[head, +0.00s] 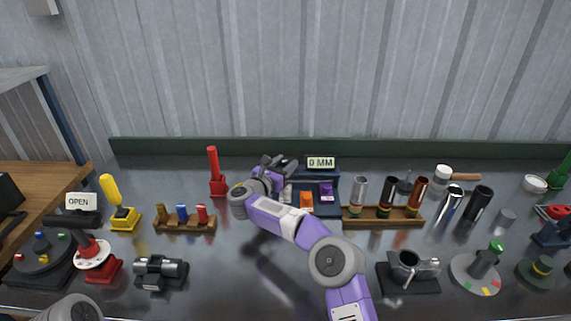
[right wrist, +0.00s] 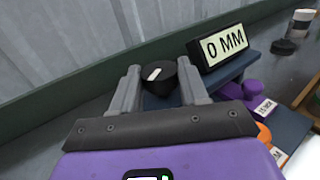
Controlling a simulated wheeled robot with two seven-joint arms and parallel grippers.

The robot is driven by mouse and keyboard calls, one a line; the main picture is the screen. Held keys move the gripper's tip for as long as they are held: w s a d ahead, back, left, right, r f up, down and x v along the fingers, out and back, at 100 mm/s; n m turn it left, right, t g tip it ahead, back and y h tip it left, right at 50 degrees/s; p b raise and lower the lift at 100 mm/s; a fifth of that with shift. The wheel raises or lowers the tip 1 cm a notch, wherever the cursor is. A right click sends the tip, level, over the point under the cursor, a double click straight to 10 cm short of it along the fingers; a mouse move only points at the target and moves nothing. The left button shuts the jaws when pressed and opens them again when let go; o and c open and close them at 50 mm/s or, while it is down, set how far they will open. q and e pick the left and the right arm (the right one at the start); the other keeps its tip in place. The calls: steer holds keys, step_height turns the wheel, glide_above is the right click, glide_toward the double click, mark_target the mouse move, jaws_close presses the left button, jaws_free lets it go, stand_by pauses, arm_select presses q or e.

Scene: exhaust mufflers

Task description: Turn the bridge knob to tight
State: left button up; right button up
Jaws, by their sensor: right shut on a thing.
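The bridge knob (right wrist: 157,73) is a round black knob with a white pointer mark on top, seen in the right wrist view. It sits at the left end of the dark blue bridge stand (right wrist: 237,88), beside the "0 MM" sign (right wrist: 221,46). My right gripper (right wrist: 160,82) is shut on the knob, one finger on each side. In the head view my right gripper (head: 278,163) reaches the back of the bench, left of the sign (head: 320,163), and hides the knob. My left gripper is out of view.
Orange (head: 306,200) and purple (head: 327,191) blocks sit on the stand in front of the sign. A red post (head: 214,170) stands left of my gripper. A wooden rack (head: 383,215) with metal cylinders stands to the right. The green back rail (head: 200,147) runs behind.

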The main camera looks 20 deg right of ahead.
steer(key=shift+w+m+g+h+p, duration=0.1)
steer(key=shift+m+g+h+p, duration=0.4)
steer(key=shift+m+g+h, duration=0.5)
steer(key=o, duration=0.8)
steer(key=shift+a, duration=0.15)
steer(key=v, duration=0.7)
steer(key=shift+a+r+p, duration=0.15)
steer(key=shift+p, duration=0.15)
